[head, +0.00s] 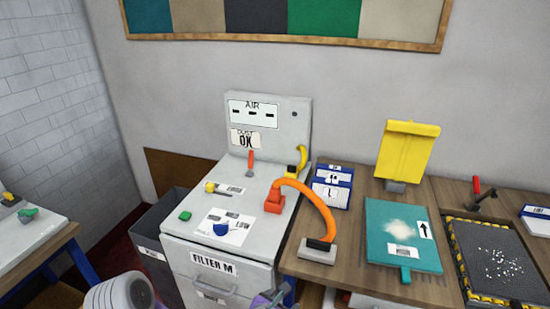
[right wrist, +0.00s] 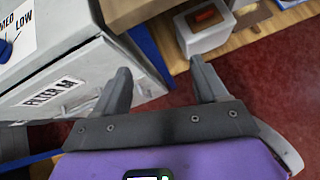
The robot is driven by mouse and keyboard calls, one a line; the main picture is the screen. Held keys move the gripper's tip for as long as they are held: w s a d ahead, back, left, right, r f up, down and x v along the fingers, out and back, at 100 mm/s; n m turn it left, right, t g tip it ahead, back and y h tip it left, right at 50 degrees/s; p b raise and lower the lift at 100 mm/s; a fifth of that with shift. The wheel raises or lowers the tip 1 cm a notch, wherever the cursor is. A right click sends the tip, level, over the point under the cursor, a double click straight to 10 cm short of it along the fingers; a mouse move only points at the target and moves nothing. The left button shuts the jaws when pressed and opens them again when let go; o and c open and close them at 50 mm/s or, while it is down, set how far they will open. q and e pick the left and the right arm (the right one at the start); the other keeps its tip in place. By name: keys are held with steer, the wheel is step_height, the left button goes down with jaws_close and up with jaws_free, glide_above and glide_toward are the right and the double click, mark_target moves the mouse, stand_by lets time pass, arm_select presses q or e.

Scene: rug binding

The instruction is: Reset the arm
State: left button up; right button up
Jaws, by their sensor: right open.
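My right gripper (right wrist: 162,78) is open and empty in the right wrist view, with its two dark fingers apart over the red floor. Its purple body (head: 268,300) shows at the bottom edge of the head view, low in front of the cabinet. An orange curved hose arm (head: 318,202) runs from an orange base on the grey cabinet (head: 190,172) to a grey nozzle (head: 318,250) resting on the wooden bench. A white rounded part of my own arm shows at the lower left; my left gripper is not in view.
The cabinet has a red lever (head: 250,160), a yellow-ended knob (head: 210,187), a green button (head: 185,216) and a blue dial (head: 221,230). The bench (head: 345,230) holds a teal board (head: 380,225) with pale powder, a yellow panel (head: 405,150) and a speckled dark tray (head: 458,236).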

steer(key=s+d+f+m+g+y, duration=0.4)
steer(key=s+f+m, duration=0.5)
steer(key=m, duration=0.7)
steer(key=s+d+f+m+g+y, duration=0.4)
steer(key=s+f+m, duration=0.6)
steer(key=f+m, duration=0.4)
steer(key=shift+m+y, duration=0.4)
steer(key=shift+m, duration=0.6)
